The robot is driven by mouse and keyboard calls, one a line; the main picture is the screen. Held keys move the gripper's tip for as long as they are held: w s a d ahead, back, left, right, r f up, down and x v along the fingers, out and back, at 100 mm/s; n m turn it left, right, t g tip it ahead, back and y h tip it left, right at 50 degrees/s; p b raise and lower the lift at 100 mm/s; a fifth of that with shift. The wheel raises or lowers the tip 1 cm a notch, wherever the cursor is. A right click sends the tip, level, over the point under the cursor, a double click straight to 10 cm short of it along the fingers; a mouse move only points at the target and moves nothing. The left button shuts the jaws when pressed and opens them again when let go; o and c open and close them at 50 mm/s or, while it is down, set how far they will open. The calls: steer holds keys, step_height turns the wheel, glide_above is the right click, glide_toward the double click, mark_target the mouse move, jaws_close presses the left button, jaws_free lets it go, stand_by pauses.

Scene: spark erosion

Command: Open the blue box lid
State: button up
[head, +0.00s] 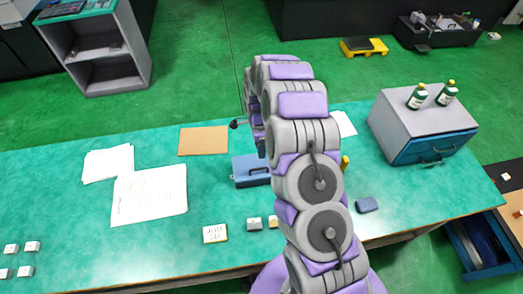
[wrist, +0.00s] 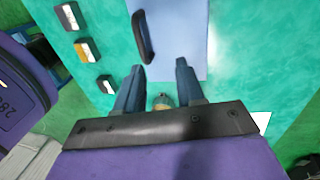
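The blue box (head: 250,171) lies on the green table in the head view, its right part hidden behind my arm. In the wrist view its pale blue lid (wrist: 185,35) fills the top middle, with a dark curved handle (wrist: 143,38) along its left edge. My gripper (wrist: 159,72) is open above the table, its two fingers apart and pointing toward the box. The handle lies beyond the left fingertip, and nothing is held. The lid looks shut. The head view largely hides my gripper behind the arm.
Small blocks (wrist: 87,50) lie left of the box in the wrist view. Papers (head: 149,192) and a brown sheet (head: 203,141) lie left on the table. A grey cabinet with a blue drawer (head: 432,147) stands right, bearing two green bottles (head: 417,97).

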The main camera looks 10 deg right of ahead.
steer(key=shift+s, duration=0.85)
